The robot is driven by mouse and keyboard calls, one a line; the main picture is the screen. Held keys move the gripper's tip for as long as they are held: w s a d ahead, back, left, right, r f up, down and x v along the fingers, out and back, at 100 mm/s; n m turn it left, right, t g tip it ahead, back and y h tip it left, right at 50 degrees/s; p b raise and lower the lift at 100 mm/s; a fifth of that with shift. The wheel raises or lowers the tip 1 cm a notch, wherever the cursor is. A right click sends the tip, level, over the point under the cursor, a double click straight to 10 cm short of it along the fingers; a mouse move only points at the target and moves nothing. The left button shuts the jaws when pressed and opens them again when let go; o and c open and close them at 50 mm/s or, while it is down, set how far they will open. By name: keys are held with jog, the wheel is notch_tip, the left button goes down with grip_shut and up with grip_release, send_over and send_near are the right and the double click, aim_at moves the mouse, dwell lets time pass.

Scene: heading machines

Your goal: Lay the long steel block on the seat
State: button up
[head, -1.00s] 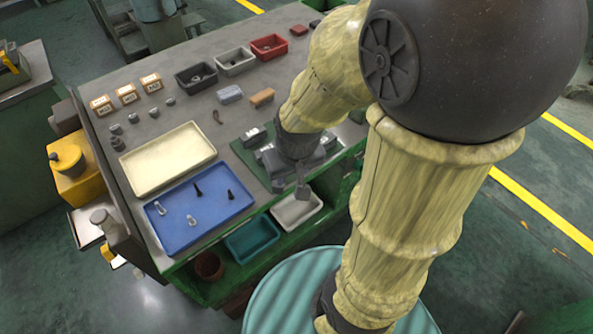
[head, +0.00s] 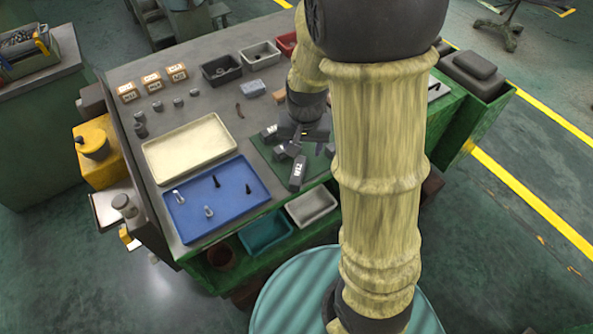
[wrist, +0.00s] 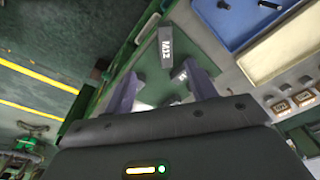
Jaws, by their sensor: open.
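A long dark grey steel block marked M12 (head: 298,172) lies on the green mat (head: 265,148) near the front edge of the workbench. It also shows in the wrist view (wrist: 165,48), beyond my fingertips. My gripper (head: 303,136) is above the mat, behind this block. In the wrist view my gripper (wrist: 160,76) is open, with no block held between its fingers. A smaller labelled block (wrist: 180,75) shows near the right finger. Another grey block (head: 268,133) lies left of my gripper. I cannot make out the seat for certain; my gripper and arm hide part of the mat.
A blue tray (head: 232,217) with small parts and a cream tray (head: 160,165) stand left of the mat. Teal (head: 265,234) and white (head: 312,207) bins sit below the front edge. Several small bins line the back. My arm covers the bench's right side.

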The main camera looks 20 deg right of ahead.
jog(key=w+m, duration=0.1)
jog(key=w+f, duration=0.1)
jog(key=w, duration=0.1)
jog(key=shift+w+m, duration=0.25)
jog(key=shift+m, duration=0.15)
jog(key=shift+s+a, duration=0.1)
jog(key=p, duration=0.3)
send_over(299, 170)
jog(key=f, duration=1.1)
jog(key=shift+s+a, duration=0.25)
jog(key=shift+a, duration=0.05)
jog(key=shift+d+f, duration=0.3)
jog(key=shift+f, duration=0.25)
jog(key=shift+a, duration=0.15)
